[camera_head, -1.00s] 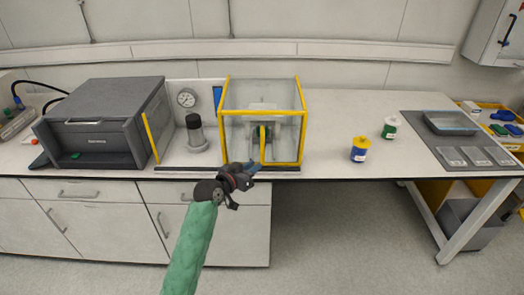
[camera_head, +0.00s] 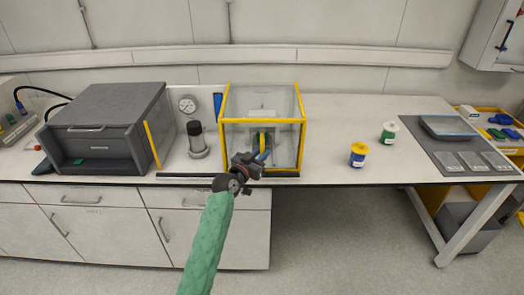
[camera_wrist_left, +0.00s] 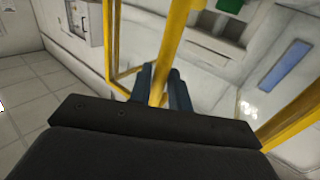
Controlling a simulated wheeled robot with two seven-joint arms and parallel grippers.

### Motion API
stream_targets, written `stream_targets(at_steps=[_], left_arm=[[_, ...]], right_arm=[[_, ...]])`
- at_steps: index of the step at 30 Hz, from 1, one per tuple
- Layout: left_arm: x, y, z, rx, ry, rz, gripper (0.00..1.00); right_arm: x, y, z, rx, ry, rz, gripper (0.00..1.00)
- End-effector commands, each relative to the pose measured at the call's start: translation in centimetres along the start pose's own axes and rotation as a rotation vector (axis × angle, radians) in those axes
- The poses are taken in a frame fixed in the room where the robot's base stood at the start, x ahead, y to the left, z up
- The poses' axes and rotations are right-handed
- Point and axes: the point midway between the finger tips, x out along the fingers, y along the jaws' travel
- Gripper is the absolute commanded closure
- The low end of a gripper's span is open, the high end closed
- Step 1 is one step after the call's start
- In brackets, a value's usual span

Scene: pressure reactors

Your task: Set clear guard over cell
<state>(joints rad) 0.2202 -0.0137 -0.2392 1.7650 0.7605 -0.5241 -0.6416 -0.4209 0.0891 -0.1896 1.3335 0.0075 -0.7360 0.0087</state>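The clear guard (camera_head: 302,121) is a see-through box with a yellow frame, upright on the bench. Left of it, a metal cylinder with a black top (camera_head: 197,140), apparently the cell, stands uncovered by the guard. My left gripper (camera_head: 263,155) is at the guard's front, at its upright yellow bar. In the left wrist view, my left gripper's dark fingers (camera_wrist_left: 161,85) lie close on both sides of the yellow bar (camera_wrist_left: 175,27) and look shut on it. The hand hides part of the guard's lower front. My right gripper is not in view.
A dark rail (camera_head: 190,177) runs along the bench's front edge. A grey boxy device (camera_head: 105,127) stands left of the cylinder, with a gauge (camera_head: 187,105) behind. Blue-yellow (camera_head: 358,155) and green-white (camera_head: 389,133) jars stand right of the guard. Bench between guard and jars is clear.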

Motion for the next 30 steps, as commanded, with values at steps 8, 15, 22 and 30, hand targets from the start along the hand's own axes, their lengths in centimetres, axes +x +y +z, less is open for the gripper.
stream_targets(at_steps=[8, 15, 22, 30], left_arm=[[0.7, 0.0, 0.0, 0.0, 0.0, 0.0, 0.81], [0.6, 0.0, 0.0, 0.0, 0.0, 0.0, 1.0], [0.6, 0.0, 0.0, 0.0, 0.0, 0.0, 1.0], [-0.4, -1.6, 0.3, 0.003, -0.002, -0.001, 1.0]], right_arm=[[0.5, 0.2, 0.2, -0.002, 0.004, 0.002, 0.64], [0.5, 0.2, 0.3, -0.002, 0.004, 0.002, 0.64], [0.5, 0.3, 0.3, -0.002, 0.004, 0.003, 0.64], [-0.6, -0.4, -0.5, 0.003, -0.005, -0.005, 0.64]])
